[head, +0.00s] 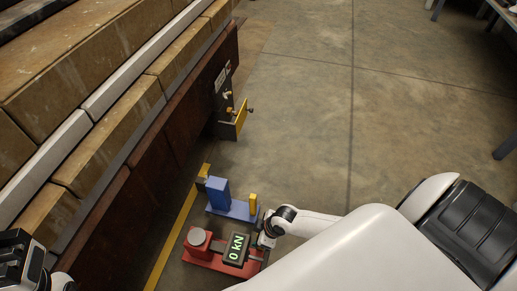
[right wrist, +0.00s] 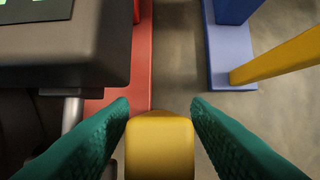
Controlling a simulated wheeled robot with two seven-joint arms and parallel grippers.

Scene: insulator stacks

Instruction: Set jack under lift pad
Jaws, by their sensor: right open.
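The red jack (head: 209,262) stands on the floor beside the stack, with a round grey top (head: 198,237) and a box reading "0 kN" (head: 236,249). Its red base (right wrist: 143,60) and dark box (right wrist: 65,55) show in the right wrist view. My right gripper (head: 265,239) is at the jack's right end. Its green fingers are open on both sides of a yellow block (right wrist: 160,145), apparently the jack's handle. My left gripper (head: 22,262) is at the lower left, its jaw state unclear. I cannot tell which part is the lift pad.
A blue stand (head: 218,194) with a yellow post (head: 253,204) is just behind the jack. A yellow plate on a dark bracket (head: 241,117) juts from the stack's rusty beam (head: 150,140). A yellow line (head: 172,243) runs along the floor.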

